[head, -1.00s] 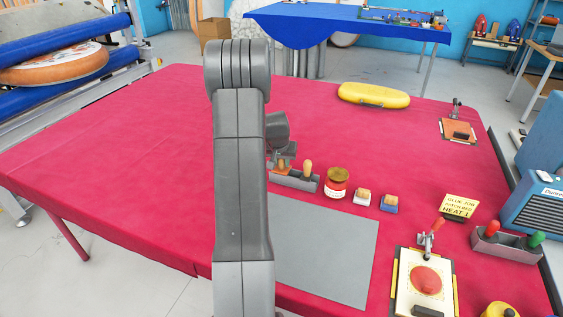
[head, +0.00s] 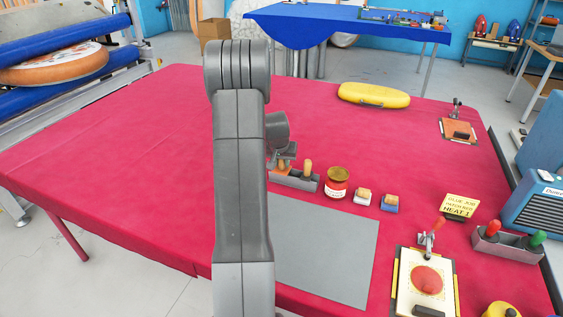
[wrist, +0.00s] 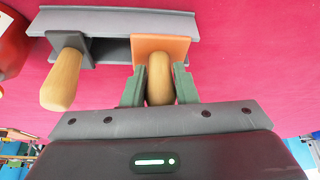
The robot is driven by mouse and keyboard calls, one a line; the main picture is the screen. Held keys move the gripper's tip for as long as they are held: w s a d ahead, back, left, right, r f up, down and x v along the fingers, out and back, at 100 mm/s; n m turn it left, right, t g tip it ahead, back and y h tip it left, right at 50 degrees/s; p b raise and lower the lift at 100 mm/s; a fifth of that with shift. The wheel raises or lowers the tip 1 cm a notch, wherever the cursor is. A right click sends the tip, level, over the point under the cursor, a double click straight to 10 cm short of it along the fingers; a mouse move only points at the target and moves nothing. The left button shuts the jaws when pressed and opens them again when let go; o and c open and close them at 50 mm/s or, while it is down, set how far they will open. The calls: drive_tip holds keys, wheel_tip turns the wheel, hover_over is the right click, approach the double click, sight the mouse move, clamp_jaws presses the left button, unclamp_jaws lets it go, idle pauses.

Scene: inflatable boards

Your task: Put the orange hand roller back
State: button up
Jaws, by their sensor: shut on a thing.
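My gripper (wrist: 160,88) is shut on the wooden handle of the orange hand roller (wrist: 163,46), its green fingers on both sides of the handle. The orange head is at the right-hand slot of the grey rack (wrist: 120,20) in the wrist view, overlapping its near wall. I cannot tell whether it rests on the bottom. In the head view the orange roller (head: 284,163) shows at the left end of the rack (head: 296,181), partly hidden by my arm. A second roller with a dark grey head and wooden handle (wrist: 63,78) sits in the other slot.
A red-labelled jar (head: 336,184) and two small blocks (head: 363,196) stand right of the rack. A grey mat (head: 330,250) lies in front. A yellow case (head: 374,95) lies behind. Another rack with red and green handles (head: 505,243) is at the right. The red table's left side is clear.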

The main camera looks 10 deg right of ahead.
idle(0.4)
drive_tip(key=o, duration=1.4)
drive_tip(key=shift+f, duration=0.1)
drive_tip(key=shift+r+p, duration=1.5)
drive_tip(key=shift+r, duration=1.55)
drive_tip(key=shift+f, duration=0.1)
drive_tip(key=shift+f+b, duration=1.6)
drive_tip(key=shift+f, duration=1.4)
drive_tip(key=shift+r, duration=0.2)
